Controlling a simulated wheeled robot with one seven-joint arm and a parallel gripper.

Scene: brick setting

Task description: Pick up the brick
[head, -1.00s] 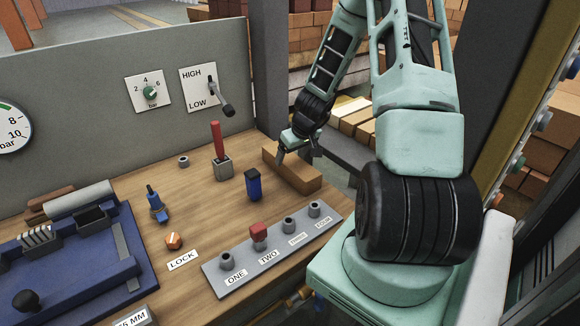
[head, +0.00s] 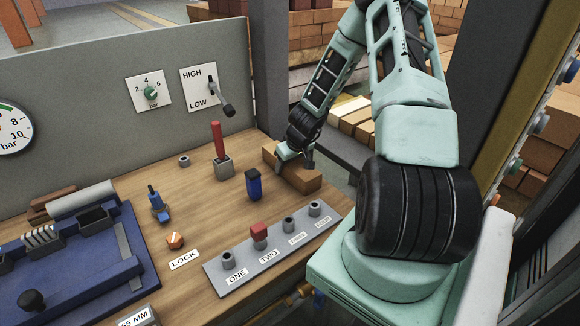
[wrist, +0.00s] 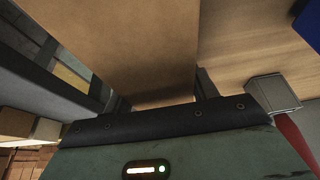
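The brick (head: 307,183) is a plain orange-brown block lying flat on the wooden bench near its right edge. In the wrist view the brick (wrist: 140,40) fills the upper middle. My gripper (head: 294,161) is over the brick's middle, pointing down. In the wrist view my gripper (wrist: 160,95) has one finger on each side of the brick. The right finger is very close to the brick's side, and a small gap seems to show at the left finger. Whether either finger touches is hard to tell.
A blue block (head: 253,184) stands left of the brick. A red-handled lever (head: 217,140) on a grey base stands behind it. A grey strip with labelled sockets (head: 215,279) lies in front. A dark post (head: 267,70) rises behind the bench.

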